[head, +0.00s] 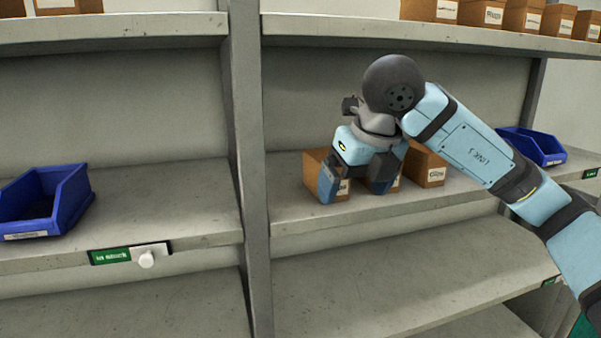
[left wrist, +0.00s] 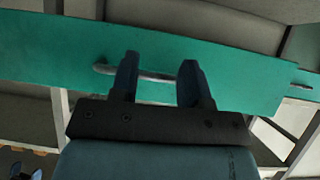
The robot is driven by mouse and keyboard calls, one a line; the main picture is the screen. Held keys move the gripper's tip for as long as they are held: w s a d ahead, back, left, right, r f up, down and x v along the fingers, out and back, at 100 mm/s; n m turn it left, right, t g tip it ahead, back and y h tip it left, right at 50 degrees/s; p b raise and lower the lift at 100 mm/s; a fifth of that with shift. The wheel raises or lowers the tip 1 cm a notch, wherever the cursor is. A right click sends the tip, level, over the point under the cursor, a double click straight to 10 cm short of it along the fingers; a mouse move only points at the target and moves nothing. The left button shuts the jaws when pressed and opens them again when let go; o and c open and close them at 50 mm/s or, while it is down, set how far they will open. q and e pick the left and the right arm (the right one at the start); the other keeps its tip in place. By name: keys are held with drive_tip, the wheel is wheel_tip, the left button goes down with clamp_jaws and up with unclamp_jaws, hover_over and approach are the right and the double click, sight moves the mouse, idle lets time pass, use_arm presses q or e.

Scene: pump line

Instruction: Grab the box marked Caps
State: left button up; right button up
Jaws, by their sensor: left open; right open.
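Several small brown cardboard boxes stand on the middle shelf in the head view: a left one (head: 314,159), one mostly hidden behind my gripper, and a right one (head: 428,166). Their white labels are too small to read, so I cannot tell which is marked Caps. My right gripper (head: 355,183) is open in front of the left and middle boxes, its fingers pointing down toward the shelf edge. I cannot tell whether it touches a box. My left gripper (left wrist: 158,78) is open and empty in the left wrist view, in front of a green panel (left wrist: 230,75) with a metal handle.
More labelled boxes (head: 486,14) stand on the upper shelf. Blue bins sit at the left (head: 70,197) and at the right (head: 533,146). A grey upright post (head: 248,130) divides the shelving. The lower shelf (head: 390,270) is bare.

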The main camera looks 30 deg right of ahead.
drive_tip(key=shift+m+h, duration=0.3)
drive_tip(key=shift+h, duration=0.2)
drive_tip(key=w+d, duration=0.1)
drive_tip(key=w, duration=0.1)
drive_tip(key=w+d+r, duration=0.1)
drive_tip(key=w, duration=0.2)
drive_tip(key=w+p, duration=0.1)
drive_tip(key=w, duration=0.2)
drive_tip(key=shift+w+d+r, duration=0.25)
drive_tip(key=shift+d+r, duration=0.15)
drive_tip(key=shift+w+d, duration=0.1)
drive_tip(key=shift+w, duration=0.35)
drive_tip(key=w, duration=0.1)
drive_tip(key=w+p, duration=0.1)
drive_tip(key=shift+w+d+r, duration=0.1)
drive_tip(key=shift+w+d, duration=0.1)
drive_tip(key=shift+w, duration=0.15)
drive_tip(key=x, duration=0.2)
drive_tip(key=shift+w+f, duration=0.25)
drive_tip(key=shift+f, duration=0.05)
drive_tip(key=shift+d+f, duration=0.1)
drive_tip(key=shift+f, duration=0.25)
drive_tip(key=shift+f, duration=0.2)
